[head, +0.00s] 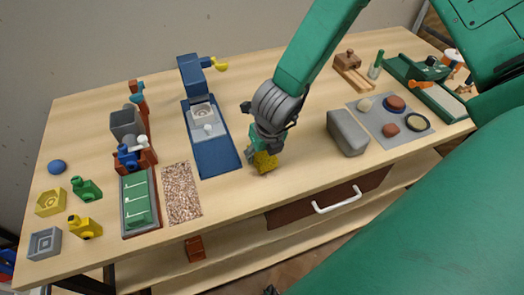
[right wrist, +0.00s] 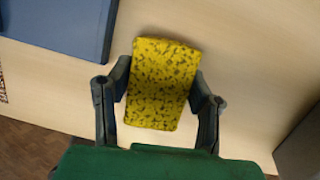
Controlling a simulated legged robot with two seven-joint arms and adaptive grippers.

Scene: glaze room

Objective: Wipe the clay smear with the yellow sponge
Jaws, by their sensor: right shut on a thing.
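The yellow sponge (head: 264,162), speckled with dark spots, is held by my right gripper (head: 266,150) over the front middle of the table, just right of the blue machine's base. In the right wrist view the sponge (right wrist: 163,84) sits between the two fingers of the gripper (right wrist: 161,98), which are closed on its sides. The sponge is low, but I cannot tell whether it touches the tabletop. I cannot make out a clay smear in either view; the sponge or gripper may hide it. My left gripper is not in view.
A blue machine (head: 212,155) stands left of the sponge, a speckled panel (head: 181,193) beyond it. A grey block (head: 347,132) and a grey mat (head: 378,118) with round pieces lie right. Several small coloured parts fill the left end. Bare wood lies around the sponge.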

